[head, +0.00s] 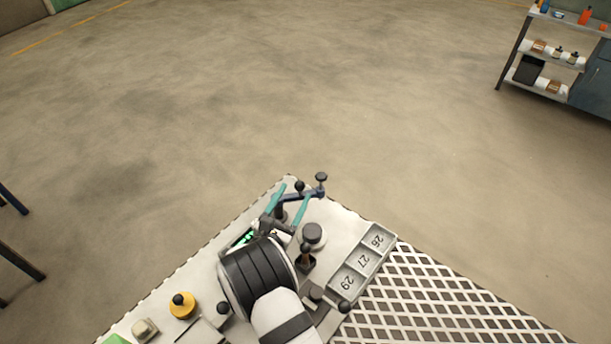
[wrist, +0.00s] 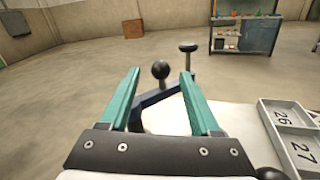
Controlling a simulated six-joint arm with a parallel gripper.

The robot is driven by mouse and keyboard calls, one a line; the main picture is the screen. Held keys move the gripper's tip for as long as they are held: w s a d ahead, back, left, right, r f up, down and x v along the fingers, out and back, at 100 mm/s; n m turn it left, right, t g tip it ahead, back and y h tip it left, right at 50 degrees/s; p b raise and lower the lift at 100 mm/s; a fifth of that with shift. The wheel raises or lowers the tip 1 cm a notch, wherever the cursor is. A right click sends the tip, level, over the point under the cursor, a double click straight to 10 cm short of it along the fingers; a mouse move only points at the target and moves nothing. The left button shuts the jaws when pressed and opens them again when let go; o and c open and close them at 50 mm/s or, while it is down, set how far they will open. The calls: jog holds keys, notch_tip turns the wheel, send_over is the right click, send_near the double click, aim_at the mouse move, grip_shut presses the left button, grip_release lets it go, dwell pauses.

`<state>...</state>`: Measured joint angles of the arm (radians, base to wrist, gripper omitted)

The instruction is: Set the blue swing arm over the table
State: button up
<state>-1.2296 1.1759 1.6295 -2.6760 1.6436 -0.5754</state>
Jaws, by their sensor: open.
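The blue swing arm (head: 312,193) is at the far corner of the white table (head: 345,235). It runs from a post near the corner toward the right, and its outer end appears to reach past the table's edge, over the floor. It carries a black ball knob (head: 300,186) and a flat-topped black knob (head: 321,177) at its outer end. In the wrist view the swing arm (wrist: 152,98) lies ahead of and partly between my teal fingers. My gripper (wrist: 160,74) is open and empty, with the ball knob (wrist: 160,69) seen between the fingertips; contact cannot be told.
A yellow-based knob (head: 182,305) is at the left. A white lattice (head: 430,300) covers the right. Floor beyond is clear.

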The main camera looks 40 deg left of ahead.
jog(key=x, duration=0.7)
jog(key=shift+w, duration=0.15)
jog(key=shift+c, duration=0.3)
grip_shut()
dwell(0.9)
